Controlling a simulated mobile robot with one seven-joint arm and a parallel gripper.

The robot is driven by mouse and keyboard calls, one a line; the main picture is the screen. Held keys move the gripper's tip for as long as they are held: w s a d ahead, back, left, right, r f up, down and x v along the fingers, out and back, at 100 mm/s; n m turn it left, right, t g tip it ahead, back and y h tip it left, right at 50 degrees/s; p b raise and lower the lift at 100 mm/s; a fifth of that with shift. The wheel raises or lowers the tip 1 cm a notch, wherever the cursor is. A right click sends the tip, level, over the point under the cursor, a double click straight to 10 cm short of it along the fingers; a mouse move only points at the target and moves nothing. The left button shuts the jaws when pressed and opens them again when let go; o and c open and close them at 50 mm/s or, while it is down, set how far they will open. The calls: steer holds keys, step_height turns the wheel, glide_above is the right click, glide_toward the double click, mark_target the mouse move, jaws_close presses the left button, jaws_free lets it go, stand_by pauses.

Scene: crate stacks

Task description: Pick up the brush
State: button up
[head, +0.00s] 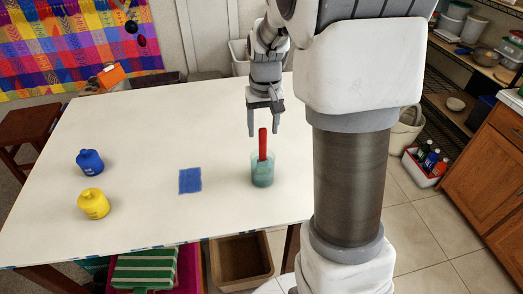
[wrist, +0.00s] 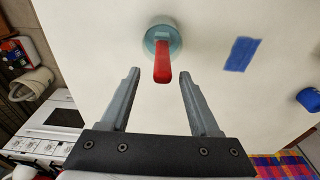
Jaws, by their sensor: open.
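The brush shows as a red handle (head: 263,144) standing nearly upright in a translucent teal cup (head: 262,174) on the white table. Its lower end is hidden inside the cup. My gripper (head: 265,134) is open and empty, pointing down just above and behind the handle in the head view. In the wrist view, the red handle (wrist: 162,64) and the cup (wrist: 154,36) lie ahead, beyond the two fingertips of my gripper (wrist: 157,75) and roughly centred between them. The fingers appear apart from the handle.
A blue square (head: 190,180) lies flat left of the cup. The tabletop around the cup is otherwise clear. Bins (head: 241,262) sit below the front edge.

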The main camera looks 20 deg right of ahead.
mark_target(262, 142)
steer(key=f, duration=0.4)
steer(key=shift+s+a+f, duration=0.15)
steer(key=shift+s+f, duration=0.05)
steer(key=shift+w+f, duration=0.1)
steer(key=shift+f, duration=0.4)
jaws_close()
